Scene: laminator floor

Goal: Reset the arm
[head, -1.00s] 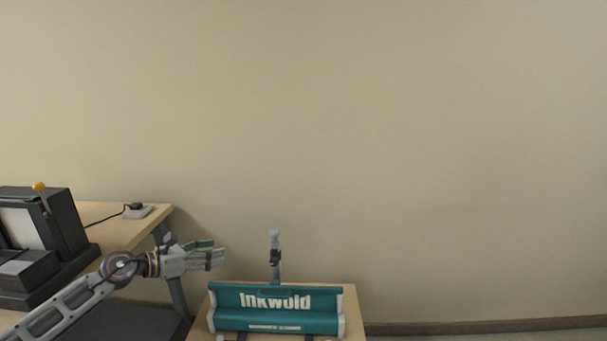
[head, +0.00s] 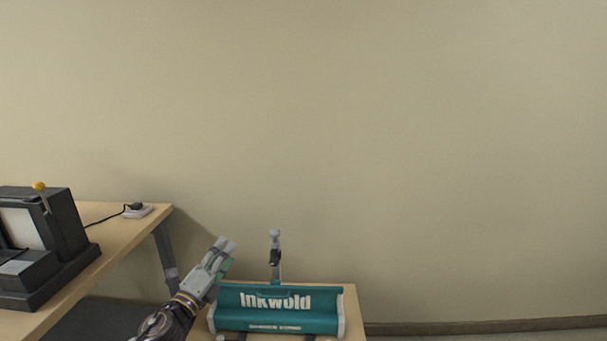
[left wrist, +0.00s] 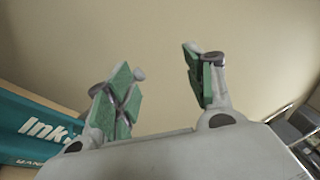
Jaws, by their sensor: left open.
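My left gripper (head: 226,250) is in the head view, just left of the teal laminator marked "Inkwold" (head: 275,320), pointing up and slightly right. In the left wrist view its two green-padded fingers (left wrist: 160,88) stand wide apart with nothing between them, and the wall lies behind. Part of the teal machine (left wrist: 30,128) shows at the left of that view. My right gripper is in neither view.
A grey upright post with a lever (head: 275,255) stands behind the teal machine on a small wooden table (head: 349,300). At left, a wooden desk (head: 125,232) holds a black machine with a yellow-knobbed lever (head: 60,235) and a corded switch box (head: 138,211). The right side is clear.

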